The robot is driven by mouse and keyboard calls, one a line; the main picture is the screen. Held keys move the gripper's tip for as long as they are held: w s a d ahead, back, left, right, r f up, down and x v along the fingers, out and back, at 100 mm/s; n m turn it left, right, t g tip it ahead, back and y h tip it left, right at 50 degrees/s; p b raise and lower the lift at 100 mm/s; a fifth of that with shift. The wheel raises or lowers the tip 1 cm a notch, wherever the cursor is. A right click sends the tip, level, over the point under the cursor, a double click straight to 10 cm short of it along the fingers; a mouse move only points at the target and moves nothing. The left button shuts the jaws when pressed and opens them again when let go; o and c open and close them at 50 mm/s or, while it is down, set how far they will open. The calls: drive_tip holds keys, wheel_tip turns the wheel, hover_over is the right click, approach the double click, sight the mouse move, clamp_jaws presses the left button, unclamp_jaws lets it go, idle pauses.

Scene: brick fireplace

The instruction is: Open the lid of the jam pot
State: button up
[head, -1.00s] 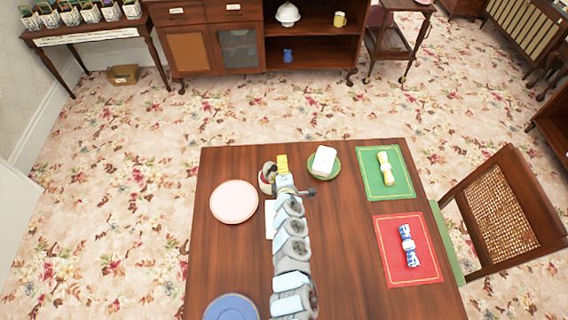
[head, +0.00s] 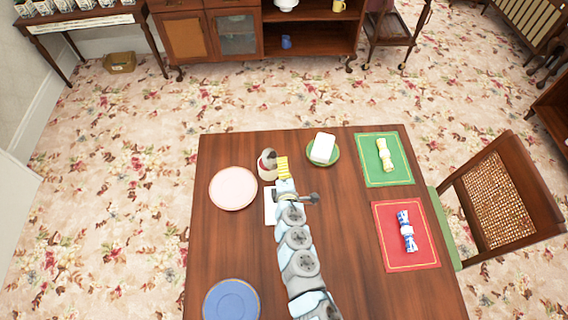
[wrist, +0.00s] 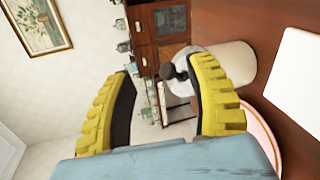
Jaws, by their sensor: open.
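The jam pot (head: 267,172) stands upright near the far edge of the wooden table. It is cream with a red patch, and a dark knob (head: 270,153) tops its lid. My gripper (head: 282,162) has yellow fingers and is just right of the pot. In the wrist view my gripper (wrist: 158,68) is open, its fingers spread with nothing held. The jam pot (wrist: 234,62) shows beyond the right-hand finger, which hides part of it. The dark lid knob (wrist: 168,71) appears in the gap between the fingers, close to the right-hand one. The lid looks seated on the pot.
A pink plate (head: 233,188) lies left of the pot, and a white card (head: 270,206) lies nearer. A green dish (head: 334,154) with a white block (head: 322,147) stands to the right. Green (head: 370,168) and red (head: 395,253) mats lie further right. The table's middle right is clear.

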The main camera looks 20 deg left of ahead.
drive_tip(key=shift+s+d+r, duration=0.1)
drive_tip(key=shift+s+d, duration=0.05)
drive_tip(key=shift+s, duration=0.4)
